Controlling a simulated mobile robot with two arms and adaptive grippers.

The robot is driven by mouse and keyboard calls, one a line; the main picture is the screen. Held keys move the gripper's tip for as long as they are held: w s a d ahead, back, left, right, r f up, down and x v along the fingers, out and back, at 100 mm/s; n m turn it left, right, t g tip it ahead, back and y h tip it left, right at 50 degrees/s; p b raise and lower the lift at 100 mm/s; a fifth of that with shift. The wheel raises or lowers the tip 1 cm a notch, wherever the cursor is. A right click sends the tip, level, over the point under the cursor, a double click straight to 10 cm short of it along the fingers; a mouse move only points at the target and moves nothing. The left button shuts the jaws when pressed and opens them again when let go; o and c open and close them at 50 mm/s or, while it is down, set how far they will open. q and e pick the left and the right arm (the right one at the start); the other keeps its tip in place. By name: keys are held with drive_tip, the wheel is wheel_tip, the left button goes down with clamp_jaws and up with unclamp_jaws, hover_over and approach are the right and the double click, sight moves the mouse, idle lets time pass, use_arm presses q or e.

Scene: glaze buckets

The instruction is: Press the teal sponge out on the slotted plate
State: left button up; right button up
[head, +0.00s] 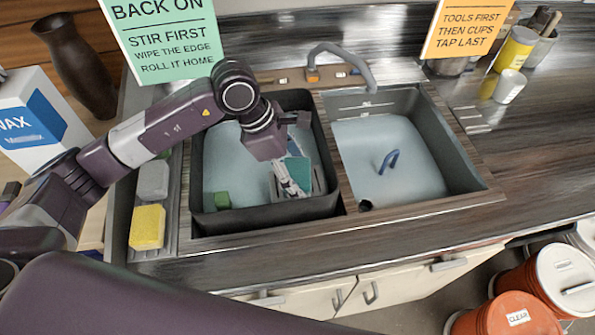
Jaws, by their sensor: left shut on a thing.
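My left gripper (288,185) reaches down into the left basin and is shut on the teal sponge (299,170), which shows just right of the fingers. A grey piece, seemingly the slotted plate (319,181), shows beside and below the sponge. The gripper and sponge cover most of it, so I cannot tell whether the sponge touches it. My right gripper is not in view.
The dark-walled left basin (325,145) holds pale water and a green block (222,200). The right basin (455,165) holds water and a blue curved thing (388,161). A yellow sponge (147,227) and grey sponge (153,180) lie left. A faucet (345,52) stands behind.

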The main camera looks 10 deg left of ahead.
sight(297, 172)
use_arm(q)
drive_tip(key=shift+r+p, duration=1.2)
drive_tip(key=shift+r, duration=2)
